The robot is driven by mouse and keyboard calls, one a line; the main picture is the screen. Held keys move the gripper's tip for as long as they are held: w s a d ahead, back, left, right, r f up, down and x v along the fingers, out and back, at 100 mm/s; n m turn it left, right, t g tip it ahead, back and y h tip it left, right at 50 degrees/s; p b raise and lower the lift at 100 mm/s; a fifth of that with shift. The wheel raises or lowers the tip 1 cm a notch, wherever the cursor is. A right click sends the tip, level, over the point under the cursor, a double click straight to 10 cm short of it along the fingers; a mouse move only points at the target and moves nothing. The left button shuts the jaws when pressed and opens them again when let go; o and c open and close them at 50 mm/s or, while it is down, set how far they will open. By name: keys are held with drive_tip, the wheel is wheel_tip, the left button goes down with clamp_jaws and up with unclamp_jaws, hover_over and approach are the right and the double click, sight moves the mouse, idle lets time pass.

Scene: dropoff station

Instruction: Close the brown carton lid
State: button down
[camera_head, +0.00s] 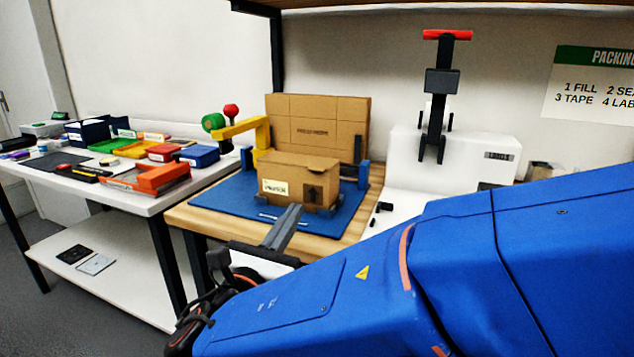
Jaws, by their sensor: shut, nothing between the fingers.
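The brown carton (284,173) stands on a blue mat (229,196) on the wooden bench, with a white label and a dark arrow mark on its sides. A large brown panel (318,128) with "PRESS HERE" printed on it stands upright at the carton's back and looks like the raised lid. Its lower edge is hidden behind the carton. My gripper (294,211) is shut and empty, in front of the carton's near side and pointing toward it. I cannot tell whether the fingertips touch the carton.
A yellow arm-like fixture (239,130) stands left of the carton, and blue posts (363,172) stand at its right. A white machine (455,158) with a dark upright column is at the right. A side table (207,173) at the left holds several coloured bins. My blue arm fills the lower right.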

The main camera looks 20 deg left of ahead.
drive_tip(key=x, duration=1)
drive_tip(key=shift+r, duration=0.1)
idle(0.3)
wheel_tip(320, 180, up, 8)
drive_tip(key=w+g, duration=0.1)
drive_tip(key=g, duration=0.6)
drive_tip(key=shift+w+y, duration=0.3)
drive_tip(key=shift+d, duration=0.1)
